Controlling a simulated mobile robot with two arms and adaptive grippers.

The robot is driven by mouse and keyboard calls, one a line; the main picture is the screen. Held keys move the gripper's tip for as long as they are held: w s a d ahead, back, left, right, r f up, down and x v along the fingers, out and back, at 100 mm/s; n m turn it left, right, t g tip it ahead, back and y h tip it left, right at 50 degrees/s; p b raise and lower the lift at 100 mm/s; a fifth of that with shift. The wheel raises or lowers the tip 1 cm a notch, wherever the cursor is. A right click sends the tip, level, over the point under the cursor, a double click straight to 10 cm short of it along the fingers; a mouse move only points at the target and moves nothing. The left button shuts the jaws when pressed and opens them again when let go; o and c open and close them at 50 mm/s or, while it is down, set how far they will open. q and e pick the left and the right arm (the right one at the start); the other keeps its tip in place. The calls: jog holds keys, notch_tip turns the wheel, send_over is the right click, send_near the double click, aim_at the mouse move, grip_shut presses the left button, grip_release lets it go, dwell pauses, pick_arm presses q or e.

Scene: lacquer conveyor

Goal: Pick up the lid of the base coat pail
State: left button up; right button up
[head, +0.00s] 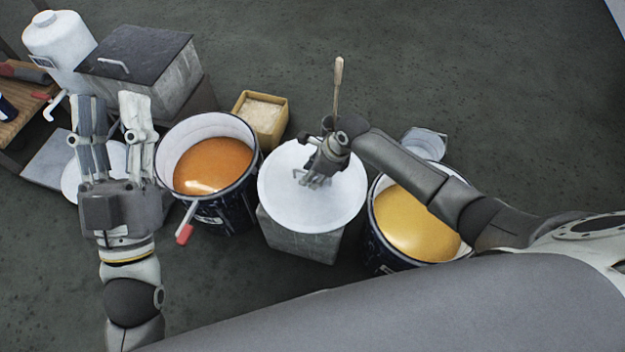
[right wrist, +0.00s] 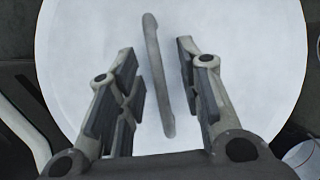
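A round white lid (head: 340,200) lies on a grey block (head: 300,238) between two dark pails. My right gripper (head: 315,180) is over it, pointing down. In the right wrist view the lid (right wrist: 225,25) fills the background, and its grey bar handle (right wrist: 158,75) stands between the spread fingers of my right gripper (right wrist: 158,60), with gaps on both sides. The left pail (head: 232,211) holds orange liquid; the right pail (head: 372,245) holds yellow liquid. I cannot tell which is base coat. My left gripper (head: 112,110) is open and empty, left of the orange pail.
Another white lid (head: 72,185) is partly hidden behind my left gripper. A grey box (head: 150,75) and a white jug (head: 60,40) stand back left. A yellow tub (head: 262,112) and a wooden-handled tool (head: 338,85) are behind the middle lid. The far floor is clear.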

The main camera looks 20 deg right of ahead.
grip_shut()
dwell(0.6)
